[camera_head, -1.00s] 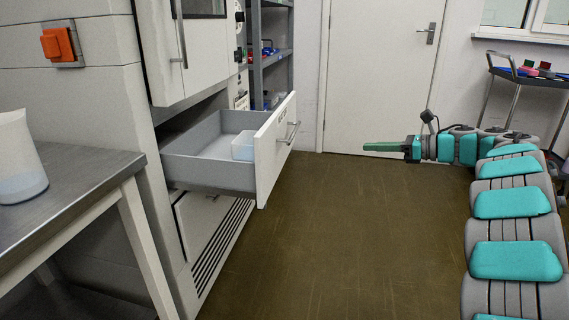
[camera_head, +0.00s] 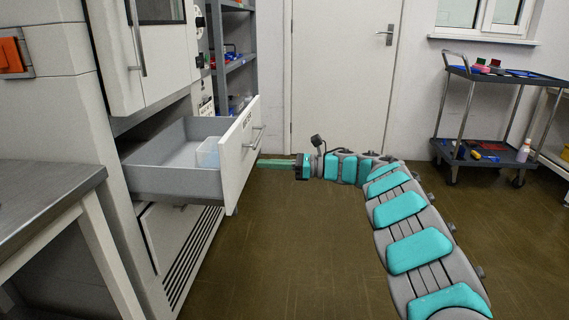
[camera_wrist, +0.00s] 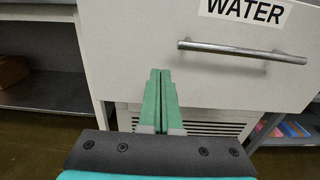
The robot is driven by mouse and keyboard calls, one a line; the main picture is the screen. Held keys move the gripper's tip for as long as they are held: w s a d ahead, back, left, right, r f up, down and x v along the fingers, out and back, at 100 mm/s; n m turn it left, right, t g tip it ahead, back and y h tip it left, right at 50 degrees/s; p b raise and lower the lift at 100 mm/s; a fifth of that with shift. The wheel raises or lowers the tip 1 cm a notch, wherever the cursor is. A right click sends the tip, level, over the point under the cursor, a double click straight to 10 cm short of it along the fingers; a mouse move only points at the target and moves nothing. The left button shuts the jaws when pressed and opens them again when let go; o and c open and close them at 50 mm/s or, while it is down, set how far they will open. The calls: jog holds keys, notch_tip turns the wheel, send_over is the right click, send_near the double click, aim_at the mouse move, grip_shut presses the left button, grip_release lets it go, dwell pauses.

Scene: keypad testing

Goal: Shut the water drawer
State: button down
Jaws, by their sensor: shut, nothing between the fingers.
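The water drawer (camera_head: 240,155) is pulled out of the white cabinet in the head view, its white front facing right. Its grey tray holds a small pale box (camera_head: 208,152). In the wrist view the drawer front (camera_wrist: 140,45) carries the label WATER (camera_wrist: 248,10) and a metal bar handle (camera_wrist: 242,50). My gripper (camera_head: 262,163) is shut and empty, its green fingers pointing at the drawer front. In the wrist view the fingertips (camera_wrist: 160,74) overlap the lower part of the front, below and left of the handle. I cannot tell whether they touch it.
A steel table (camera_head: 40,185) stands at the left front. Grey shelves (camera_head: 232,60) stand behind the drawer. A trolley (camera_head: 490,110) with tools stands at the right back. The brown floor (camera_head: 290,250) right of the drawer is clear.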

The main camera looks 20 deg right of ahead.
aim_at(205, 164)
jog(key=x, duration=0.4)
jog(key=shift+a+p, duration=0.2)
jog(key=shift+p, duration=0.1)
jog(key=shift+w+a, duration=0.1)
jog(key=shift+a, duration=0.05)
jog(key=shift+a+f, duration=0.1)
jog(key=shift+w+a+b, duration=0.1)
jog(key=shift+a+b, duration=0.1)
jog(key=shift+b, duration=0.1)
jog(key=b+x, duration=0.3)
jog(key=x, duration=0.3)
jog(key=b+x, duration=0.4)
jog(key=x, duration=0.3)
jog(key=shift+s+f, duration=0.2)
jog(key=x, duration=0.4)
jog(key=p+x, duration=0.1)
jog(key=x, duration=0.3)
jog(key=r+x, duration=0.1)
jog(key=x, duration=0.4)
jog(key=shift+w+p, duration=0.1)
jog(key=shift+p, duration=0.3)
jog(key=shift+f, duration=0.1)
